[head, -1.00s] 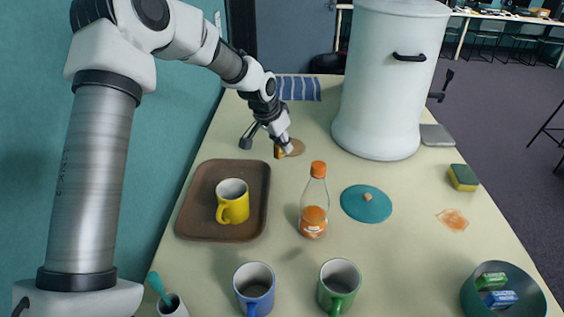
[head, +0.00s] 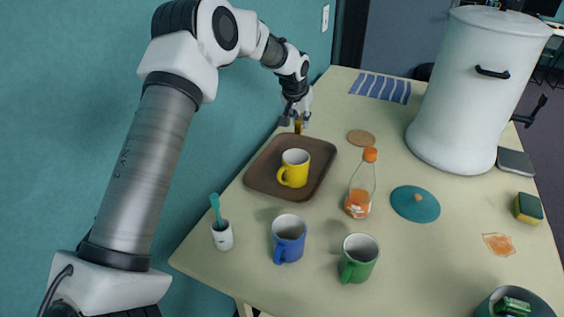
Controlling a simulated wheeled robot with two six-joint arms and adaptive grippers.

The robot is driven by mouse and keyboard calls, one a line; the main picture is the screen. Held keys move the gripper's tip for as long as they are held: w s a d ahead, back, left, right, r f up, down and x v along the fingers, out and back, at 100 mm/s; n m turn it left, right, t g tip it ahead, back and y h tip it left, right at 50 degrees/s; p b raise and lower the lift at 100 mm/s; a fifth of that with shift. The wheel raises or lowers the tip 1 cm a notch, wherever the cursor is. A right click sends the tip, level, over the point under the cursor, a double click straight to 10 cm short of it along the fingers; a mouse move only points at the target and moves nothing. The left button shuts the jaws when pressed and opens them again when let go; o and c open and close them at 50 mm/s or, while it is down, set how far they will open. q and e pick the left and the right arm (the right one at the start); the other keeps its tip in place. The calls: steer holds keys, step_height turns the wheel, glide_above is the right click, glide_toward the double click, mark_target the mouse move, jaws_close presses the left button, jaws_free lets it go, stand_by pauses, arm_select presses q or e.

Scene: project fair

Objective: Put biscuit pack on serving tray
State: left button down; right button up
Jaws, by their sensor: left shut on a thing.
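The brown serving tray (head: 262,187) lies on the table with a yellow mug (head: 294,168) standing on it. My left gripper (head: 297,115) is at the tray's far edge, fingers pointing down. It is shut on the biscuit pack (head: 298,127), a small yellow-brown item mostly hidden by the fingers. The pack shows at the tray's far rim; I cannot tell whether it touches the tray. My right gripper is not in view.
A cork coaster (head: 361,138) and an orange-capped bottle (head: 359,190) stand right of the tray. A blue mug (head: 289,240), green mug (head: 358,259) and white cup (head: 222,236) are nearer. A teal lid (head: 415,204) and large white urn (head: 460,100) are further right.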

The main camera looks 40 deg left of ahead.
mark_target(296, 132)
arm_select(q)
steer(key=f, duration=0.4)
steer(key=shift+w+a+f+p, duration=0.2)
steer(key=shift+a+f+p, duration=0.15)
steer(key=shift+a+p, duration=0.05)
steer(key=f, duration=0.3)
steer(key=f+p, duration=0.1)
steer(key=shift+s+d+f, duration=0.15)
steer(key=shift+d+f, duration=0.2)
steer(key=shift+f, duration=0.05)
steer(key=shift+a+f, duration=0.2)
steer(key=shift+f, duration=0.35)
steer(key=c, duration=1)
jaws_free()
steer(key=shift+d, duration=0.1)
steer(key=shift+c, duration=0.2)
steer(key=shift+r, duration=0.25)
steer(key=b+v, duration=0.2)
steer(key=v, duration=1)
